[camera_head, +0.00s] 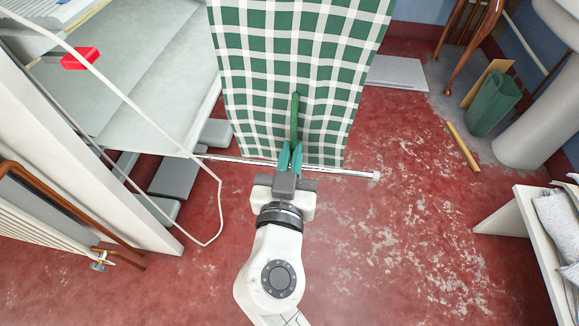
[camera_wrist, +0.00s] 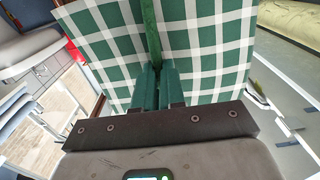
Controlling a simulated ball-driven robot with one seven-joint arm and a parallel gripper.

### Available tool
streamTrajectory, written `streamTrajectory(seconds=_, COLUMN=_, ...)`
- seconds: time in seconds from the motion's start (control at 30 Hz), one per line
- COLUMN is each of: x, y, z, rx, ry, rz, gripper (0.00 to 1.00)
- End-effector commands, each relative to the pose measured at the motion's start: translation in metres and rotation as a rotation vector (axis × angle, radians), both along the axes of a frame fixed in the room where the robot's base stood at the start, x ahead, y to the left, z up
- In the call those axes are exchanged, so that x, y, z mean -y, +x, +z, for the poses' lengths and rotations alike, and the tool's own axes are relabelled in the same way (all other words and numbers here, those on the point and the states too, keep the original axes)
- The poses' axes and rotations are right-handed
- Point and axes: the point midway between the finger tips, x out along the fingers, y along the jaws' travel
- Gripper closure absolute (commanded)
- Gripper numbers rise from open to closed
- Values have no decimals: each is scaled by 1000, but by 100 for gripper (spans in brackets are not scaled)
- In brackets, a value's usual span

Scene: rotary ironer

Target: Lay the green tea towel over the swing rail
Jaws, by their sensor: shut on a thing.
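The green and white checked tea towel (camera_head: 300,60) hangs spread out in front of my gripper (camera_head: 290,155). My gripper is shut on the towel, with a narrow green fold standing up from between the fingertips. In the wrist view the towel (camera_wrist: 110,40) fills the upper middle, and my gripper (camera_wrist: 156,85) pinches it there. The swing rail (camera_head: 345,172) is a thin metal bar reaching right from the machine, ending in a pale knob. It passes close by the towel's lower edge and my fingers. I cannot tell whether towel and rail touch.
The white ironer (camera_head: 150,80) with a red part (camera_head: 80,58) stands at the left. A white cord loop (camera_head: 218,190) hangs beside it. A green bin (camera_head: 493,103) and white basin pedestal are at the right. A bench with cloths (camera_head: 560,220) stands lower right. The red floor between is clear.

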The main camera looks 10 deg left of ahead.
Motion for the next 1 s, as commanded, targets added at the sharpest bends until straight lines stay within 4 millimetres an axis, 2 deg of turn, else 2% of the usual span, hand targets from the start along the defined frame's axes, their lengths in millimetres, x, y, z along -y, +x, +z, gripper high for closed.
streamTrajectory(seconds=0.07, x=0, y=7, z=-1, rx=1, ry=0, rz=-1, gripper=100)
streamTrajectory(seconds=0.13, x=0, y=6, z=-11, rx=0, ry=-1, rz=0, gripper=100)
streamTrajectory(seconds=1.0, x=1, y=6, z=-76, rx=0, ry=0, rz=-1, gripper=100)
